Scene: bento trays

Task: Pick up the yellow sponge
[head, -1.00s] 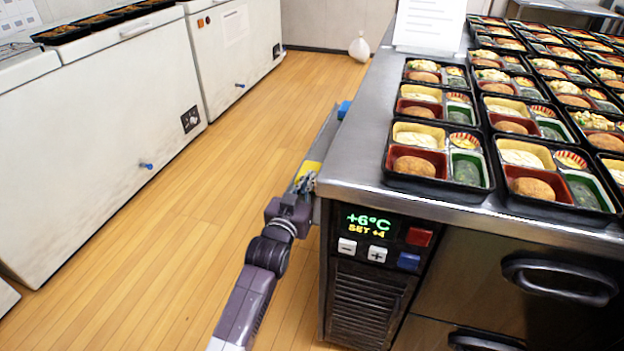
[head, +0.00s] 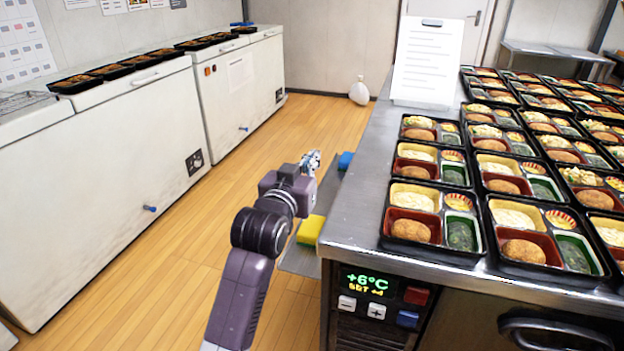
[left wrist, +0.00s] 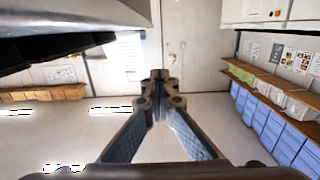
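The yellow sponge (head: 309,231) lies on a narrow grey side shelf along the left side of the steel counter. My left gripper (head: 311,157) is beyond the sponge in the head view and apart from it in the picture. In the left wrist view the fingers of my left gripper (left wrist: 160,84) come together at the tips, with nothing visible between them. The sponge does not show in the left wrist view. My right gripper is in neither view.
A blue item (head: 346,160) lies at the shelf's far end. The steel counter (head: 358,200) holds several bento trays and a standing white sheet (head: 428,62). White chest freezers (head: 110,130) stand at left. The wooden floor (head: 190,230) between them is clear.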

